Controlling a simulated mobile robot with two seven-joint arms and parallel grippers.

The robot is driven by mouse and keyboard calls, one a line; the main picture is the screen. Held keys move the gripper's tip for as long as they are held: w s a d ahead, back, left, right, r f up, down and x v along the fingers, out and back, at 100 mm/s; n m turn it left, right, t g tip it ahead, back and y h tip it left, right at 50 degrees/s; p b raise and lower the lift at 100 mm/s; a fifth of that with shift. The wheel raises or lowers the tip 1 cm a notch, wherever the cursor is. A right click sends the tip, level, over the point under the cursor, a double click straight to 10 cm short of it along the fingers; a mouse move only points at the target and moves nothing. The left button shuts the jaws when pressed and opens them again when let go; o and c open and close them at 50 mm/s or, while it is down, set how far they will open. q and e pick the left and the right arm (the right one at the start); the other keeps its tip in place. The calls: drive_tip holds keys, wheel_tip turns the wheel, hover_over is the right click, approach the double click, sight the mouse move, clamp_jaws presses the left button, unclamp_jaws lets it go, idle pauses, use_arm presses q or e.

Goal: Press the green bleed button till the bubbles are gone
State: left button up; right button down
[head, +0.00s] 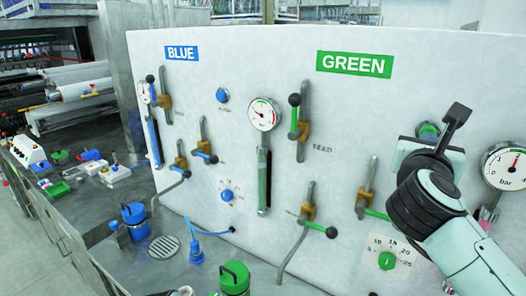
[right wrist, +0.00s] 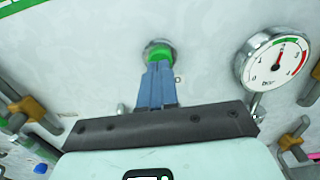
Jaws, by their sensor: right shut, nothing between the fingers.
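The green bleed button (head: 429,130) is on the white panel below and right of the GREEN sign. It also shows in the right wrist view (right wrist: 160,56) as a green cap in a metal ring. My right gripper (head: 440,138) is in front of it, partly hiding it. In the right wrist view its blue fingers (right wrist: 157,75) are shut and empty, with their tips over the cap's lower part. I cannot tell whether they touch or press it. A sight tube (head: 263,180) with green liquid hangs below a gauge (head: 264,114); bubbles are too small to tell.
A bar gauge (head: 507,167) is right of the button and close to my arm. Valve levers (head: 368,190) and a green dial (head: 387,260) are below. A green-lidded pot (head: 234,278) and a blue one (head: 134,221) stand on the bench.

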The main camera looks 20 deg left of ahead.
use_arm(q)
drive_tip(key=shift+w+r, duration=0.1)
use_arm(e)
drive_tip(key=shift+w, duration=0.15)
use_arm(q)
drive_tip(key=shift+w+r+p, duration=0.3)
drive_tip(key=shift+w+r, duration=0.05)
drive_tip(key=shift+w, duration=0.05)
use_arm(e)
drive_tip(key=shift+x, duration=0.8)
use_arm(q)
drive_tip(key=shift+s+f, duration=0.15)
drive_tip(key=shift+s+f+b, duration=0.35)
drive_tip(key=shift+s, duration=0.1)
use_arm(e)
drive_tip(key=shift+v, duration=1)
use_arm(q)
drive_tip(key=shift+f, duration=0.1)
drive_tip(key=s+f+b, duration=0.2)
drive_tip(key=s+f, duration=0.1)
drive_tip(key=shift+f+b, duration=0.25)
drive_tip(key=shift+b, duration=0.1)
use_arm(e)
drive_tip(key=v, duration=0.8)
